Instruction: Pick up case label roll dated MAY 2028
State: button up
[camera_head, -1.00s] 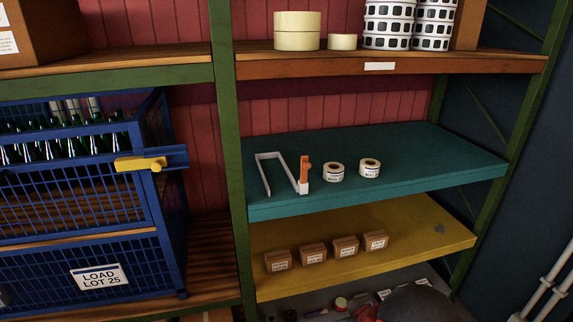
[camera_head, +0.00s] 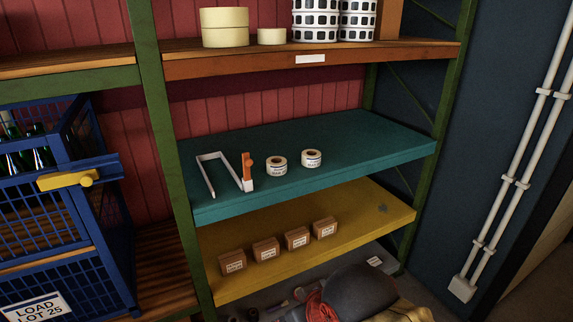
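Two small white label rolls stand on the teal shelf in the head view, a left roll (camera_head: 277,167) and a right roll (camera_head: 311,159). Each has a printed label on its side, too small to read, so I cannot tell which is dated MAY 2028. They stand apart from each other. My gripper is not in view.
Several brown boxes sit on the yellow shelf (camera_head: 370,215) below. A blue cage (camera_head: 50,220) stands at left.

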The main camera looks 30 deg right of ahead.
aim_at(310, 159)
jog(key=i+z, duration=0.1)
jog(key=i, duration=0.95)
jog(key=i+j+z, duration=0.1)
jog(key=z, duration=1.55)
